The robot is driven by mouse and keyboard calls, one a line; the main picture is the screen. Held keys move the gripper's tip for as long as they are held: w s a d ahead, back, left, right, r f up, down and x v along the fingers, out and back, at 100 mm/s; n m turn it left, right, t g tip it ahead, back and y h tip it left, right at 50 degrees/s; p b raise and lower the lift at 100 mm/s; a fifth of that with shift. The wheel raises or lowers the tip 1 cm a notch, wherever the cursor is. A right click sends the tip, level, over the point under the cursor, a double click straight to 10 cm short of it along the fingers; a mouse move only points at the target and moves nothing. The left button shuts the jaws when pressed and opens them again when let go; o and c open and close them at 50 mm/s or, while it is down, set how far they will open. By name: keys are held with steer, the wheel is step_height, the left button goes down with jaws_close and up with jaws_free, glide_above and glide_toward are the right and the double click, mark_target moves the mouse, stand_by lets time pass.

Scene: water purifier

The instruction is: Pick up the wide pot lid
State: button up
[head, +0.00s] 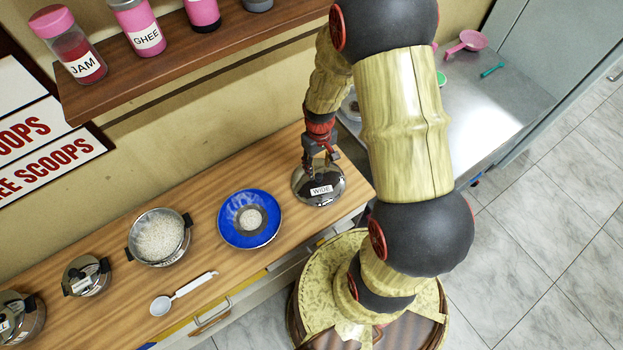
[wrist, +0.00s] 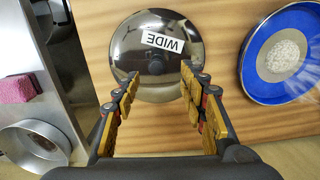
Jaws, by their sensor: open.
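The wide pot lid (head: 319,190) is a shiny metal dome with a white "WIDE" label, lying on the wooden counter near its right end. In the wrist view the lid (wrist: 150,38) shows its dark knob between the fingertips. My gripper (head: 318,165) is over the lid, pointing down at it. In the wrist view my gripper (wrist: 160,83) is open, with one finger on each side of the knob and nothing held. I cannot tell whether the fingertips touch the lid.
A blue plate (head: 232,235) with a pale heap lies left of the lid. A pot of white grains (head: 158,238), a small lidded pot (head: 86,276) and a white spoon (head: 180,295) are further left. A shelf (head: 180,55) with jars overhangs the back. A metal counter (head: 490,110) stands right.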

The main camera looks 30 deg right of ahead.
mark_target(319, 176)
steer(key=shift+w, duration=0.35)
steer(key=shift+s+d+f+b, duration=0.15)
steer(key=shift+f+b, duration=0.15)
steer(key=shift+f, duration=1.65)
steer(key=shift+w+d+f+b, duration=0.1)
steer(key=shift+f+b, duration=0.15)
steer(key=shift+f, duration=1.7)
steer(key=shift+s, duration=0.1)
steer(key=shift+c, duration=0.2)
jaws_close()
